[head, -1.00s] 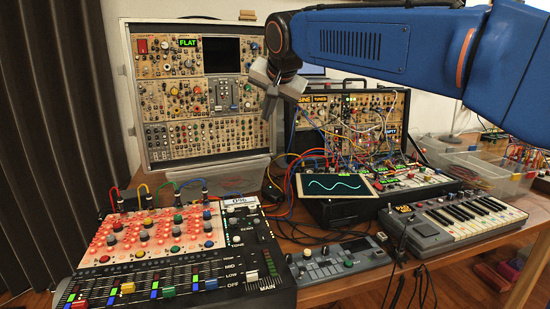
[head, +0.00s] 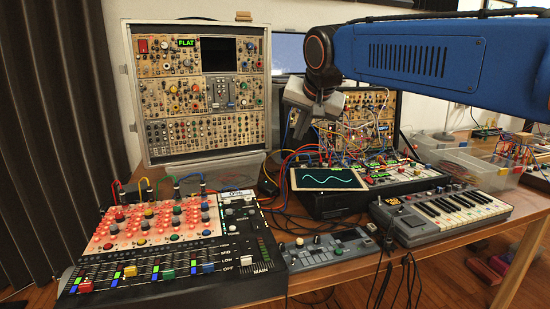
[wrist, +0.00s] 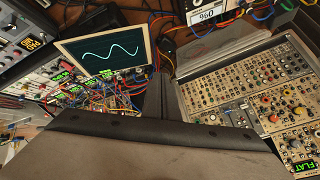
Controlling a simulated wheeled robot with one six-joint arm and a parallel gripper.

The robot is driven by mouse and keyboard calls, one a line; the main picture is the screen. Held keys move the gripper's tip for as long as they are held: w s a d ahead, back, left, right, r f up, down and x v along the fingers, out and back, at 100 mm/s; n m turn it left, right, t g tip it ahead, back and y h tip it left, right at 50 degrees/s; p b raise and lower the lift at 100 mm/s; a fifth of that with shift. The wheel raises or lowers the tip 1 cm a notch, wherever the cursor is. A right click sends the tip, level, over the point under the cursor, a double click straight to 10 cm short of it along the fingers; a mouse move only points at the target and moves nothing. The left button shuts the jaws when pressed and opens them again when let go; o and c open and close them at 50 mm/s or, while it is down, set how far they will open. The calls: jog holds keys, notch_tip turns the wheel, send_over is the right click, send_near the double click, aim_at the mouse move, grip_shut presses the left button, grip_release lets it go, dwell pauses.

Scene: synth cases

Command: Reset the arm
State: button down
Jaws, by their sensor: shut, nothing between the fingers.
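My gripper (head: 308,123) is grey and hangs from the end of my blue arm in the head view. It is shut and empty, in the air in front of the upright patch-cable rack (head: 368,104). In the wrist view its shut fingers (wrist: 160,88) point up the picture, between the screen with a wave trace (wrist: 105,48) and the tall synth case (wrist: 262,88). In the head view the tall synth case (head: 205,128) stands to the left of my gripper. The wave screen (head: 328,179) lies below it.
A mixer with coloured knobs (head: 165,265) fills the front left of the table. A small grey controller (head: 328,248) and a keyboard (head: 450,213) stand to its right. Clear plastic bins (head: 470,168) stand at the right. Loose cables hang around the rack and the front edge.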

jog(key=s+d+f+n+g, duration=0.1)
jog(key=s+d+f, duration=0.6)
jog(key=s+f, duration=0.3)
jog(key=s+d+f+n+g+h, duration=0.1)
jog(key=s+d+f, duration=0.7)
jog(key=s, duration=0.3)
jog(key=s+d+f+n+g+h, duration=0.1)
jog(key=s+d+f, duration=0.6)
jog(key=s+f, duration=0.4)
jog(key=shift+d+f, duration=0.2)
jog(key=shift+f, duration=0.15)
